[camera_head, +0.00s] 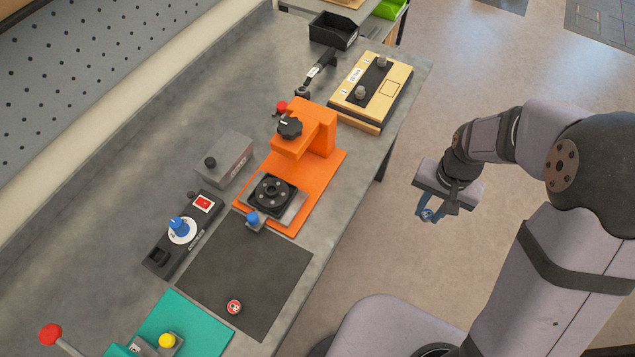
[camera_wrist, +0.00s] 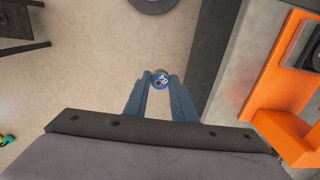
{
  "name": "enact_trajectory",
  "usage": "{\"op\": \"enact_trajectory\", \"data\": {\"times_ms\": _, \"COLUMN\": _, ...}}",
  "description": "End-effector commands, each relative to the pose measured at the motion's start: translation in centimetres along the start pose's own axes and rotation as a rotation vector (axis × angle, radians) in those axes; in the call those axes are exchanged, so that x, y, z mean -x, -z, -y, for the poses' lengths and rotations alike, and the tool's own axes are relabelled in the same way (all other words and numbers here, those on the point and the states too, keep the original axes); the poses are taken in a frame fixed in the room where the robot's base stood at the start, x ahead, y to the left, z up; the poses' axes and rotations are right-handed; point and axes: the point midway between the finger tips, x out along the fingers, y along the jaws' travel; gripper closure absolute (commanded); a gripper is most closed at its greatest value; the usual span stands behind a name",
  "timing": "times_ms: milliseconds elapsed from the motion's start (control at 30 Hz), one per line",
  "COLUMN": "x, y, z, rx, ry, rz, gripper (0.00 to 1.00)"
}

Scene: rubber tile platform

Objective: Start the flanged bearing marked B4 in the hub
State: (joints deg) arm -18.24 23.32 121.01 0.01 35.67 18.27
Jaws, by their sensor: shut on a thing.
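My gripper (camera_wrist: 160,85) is shut on a small round bearing (camera_wrist: 160,78) with a blue and white marked face. The mark is turned and too small to read surely. In the head view my gripper (camera_head: 428,215) hangs over the floor, right of the bench and well apart from it; the bearing is hard to make out there. The hub (camera_head: 272,193) looks like the black round part with a ring of holes, in a grey holder on the orange fixture (camera_head: 327,170). The orange arm with a black knob stands behind it.
A blue-topped block (camera_head: 253,221) stands at the holder's front. A red-marked disc (camera_head: 234,307) lies on the black mat (camera_head: 245,270). A grey box (camera_head: 225,160) and black control panel (camera_head: 165,255) stand left. A tan tray (camera_head: 395,77) with metal parts lies behind the fixture.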

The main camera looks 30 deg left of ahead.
Motion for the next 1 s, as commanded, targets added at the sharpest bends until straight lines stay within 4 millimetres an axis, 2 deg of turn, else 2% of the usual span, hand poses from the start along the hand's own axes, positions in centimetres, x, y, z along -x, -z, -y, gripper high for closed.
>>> {"op": "enact_trajectory", "data": {"times_ms": 1000, "x": 0.0, "y": -0.7, "z": 2.7, "rx": 0.002, "ry": 0.000, "rz": 0.000, "gripper": 1.00}}
